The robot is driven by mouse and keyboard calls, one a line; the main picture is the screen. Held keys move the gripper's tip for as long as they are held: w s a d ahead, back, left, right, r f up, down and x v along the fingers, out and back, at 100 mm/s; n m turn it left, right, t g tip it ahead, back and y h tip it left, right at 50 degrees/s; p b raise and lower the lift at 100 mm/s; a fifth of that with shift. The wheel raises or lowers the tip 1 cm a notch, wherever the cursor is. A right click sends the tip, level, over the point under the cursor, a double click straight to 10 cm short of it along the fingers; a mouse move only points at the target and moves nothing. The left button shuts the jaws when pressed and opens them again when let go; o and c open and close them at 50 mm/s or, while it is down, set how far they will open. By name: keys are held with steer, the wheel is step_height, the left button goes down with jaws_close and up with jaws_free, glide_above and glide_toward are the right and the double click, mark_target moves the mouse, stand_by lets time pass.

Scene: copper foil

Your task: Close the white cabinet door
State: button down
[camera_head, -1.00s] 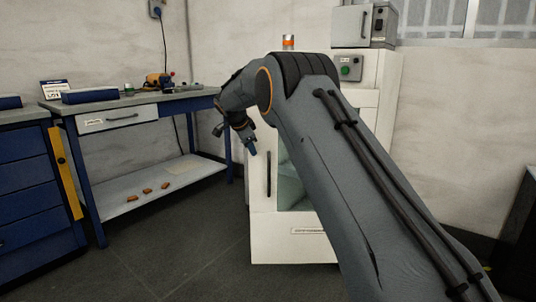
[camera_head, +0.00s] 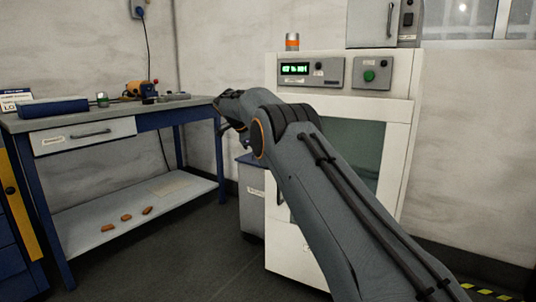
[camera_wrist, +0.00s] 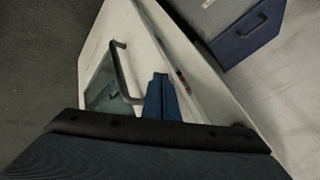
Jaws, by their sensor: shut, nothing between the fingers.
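The white cabinet (camera_head: 399,150) stands right of centre, with a white door (camera_head: 286,245) and a greenish window (camera_head: 367,150). The door looks flush or nearly flush with the cabinet front; my arm covers much of it, so I cannot tell whether a small gap is left. The dark door handle shows in the wrist view (camera_wrist: 121,72) beside the window. My gripper (camera_wrist: 160,78) is shut and empty, with its blue fingers in front of the door, just right of the handle. I cannot tell whether they touch the door. In the head view the gripper is mostly hidden by my arm.
A workbench (camera_head: 75,122) with tools on top and several orange-brown pieces on its lower shelf stands at the left. A grey bin with a blue top (camera_head: 252,205) stands close by the cabinet's left side. Floor between bench and cabinet (camera_head: 190,255) is clear.

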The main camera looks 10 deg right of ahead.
steer(key=shift+w+d, duration=0.45)
steer(key=shift+d, duration=0.1)
